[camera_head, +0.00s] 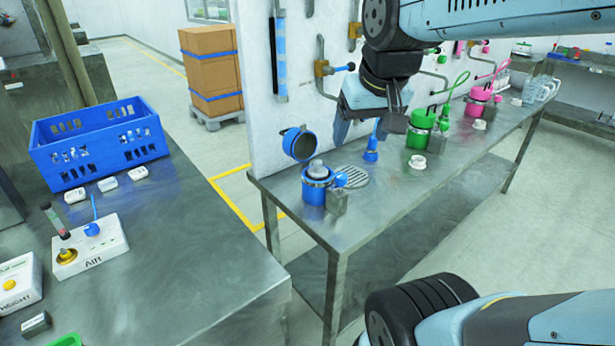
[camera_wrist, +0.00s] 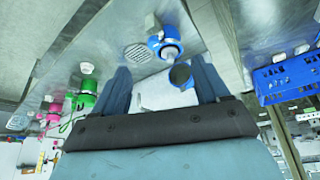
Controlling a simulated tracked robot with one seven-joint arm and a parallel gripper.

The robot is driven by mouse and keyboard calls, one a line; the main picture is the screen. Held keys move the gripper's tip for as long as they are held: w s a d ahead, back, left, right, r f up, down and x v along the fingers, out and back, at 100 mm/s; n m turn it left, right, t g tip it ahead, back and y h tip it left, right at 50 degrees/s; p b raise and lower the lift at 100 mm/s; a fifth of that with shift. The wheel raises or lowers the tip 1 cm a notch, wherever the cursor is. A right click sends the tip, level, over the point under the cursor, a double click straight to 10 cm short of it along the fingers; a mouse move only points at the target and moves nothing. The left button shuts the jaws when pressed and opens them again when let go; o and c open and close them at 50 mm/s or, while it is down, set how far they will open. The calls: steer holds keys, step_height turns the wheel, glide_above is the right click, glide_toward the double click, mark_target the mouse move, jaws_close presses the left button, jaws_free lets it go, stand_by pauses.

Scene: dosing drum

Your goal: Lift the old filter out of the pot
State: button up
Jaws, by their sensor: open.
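A blue pot (camera_head: 313,192) stands open at the near left end of the steel bench, and a grey filter (camera_head: 317,170) sticks up out of it. Its round blue-rimmed lid (camera_head: 300,143) stands raised behind it. In the wrist view the pot (camera_wrist: 155,43), the filter (camera_wrist: 170,52) and the lid (camera_wrist: 181,75) lie at and beyond the fingertips. My gripper (camera_head: 366,128) is above the bench, right of the pot and apart from it. In the wrist view my gripper (camera_wrist: 162,72) has its fingers wide apart with nothing held. The filter's lower part is hidden in the pot.
A grey block (camera_head: 336,201), a drain grille (camera_head: 352,176) and a small blue item (camera_head: 371,150) are near the pot. Green (camera_head: 418,137) and pink (camera_head: 474,107) pots stand farther along. A white panel (camera_head: 262,110) backs the bench. A blue crate (camera_head: 100,150) is on the left table.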

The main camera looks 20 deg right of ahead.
steer(key=shift+o, duration=1.4)
steer(key=w+m+g, duration=0.1)
steer(key=w+g, duration=0.1)
steer(key=w, duration=0.9)
steer(key=shift+f+m, duration=0.4)
steer(key=m+g, duration=0.2)
steer(key=g, duration=0.1)
glide_above(318, 161)
step_height(318, 161, down, 6)
steer(key=f, duration=0.8)
steer(key=shift+w+d+f, duration=0.25)
steer(key=shift+d+f, duration=0.05)
steer(key=shift+d, duration=0.05)
steer(key=shift+s+a+f, duration=0.1)
steer(key=shift+s+f, duration=0.05)
steer(key=shift+f, duration=0.75)
steer(key=shift+s+a+f, duration=0.1)
steer(key=shift+a+f, duration=0.05)
steer(key=shift+f, duration=0.8)
steer(key=shift+s+a+f, duration=0.1)
steer(key=shift+s+f, duration=0.05)
steer(key=shift+f, duration=0.75)
steer(key=c, duration=1.5)
steer(key=shift+r, duration=0.2)
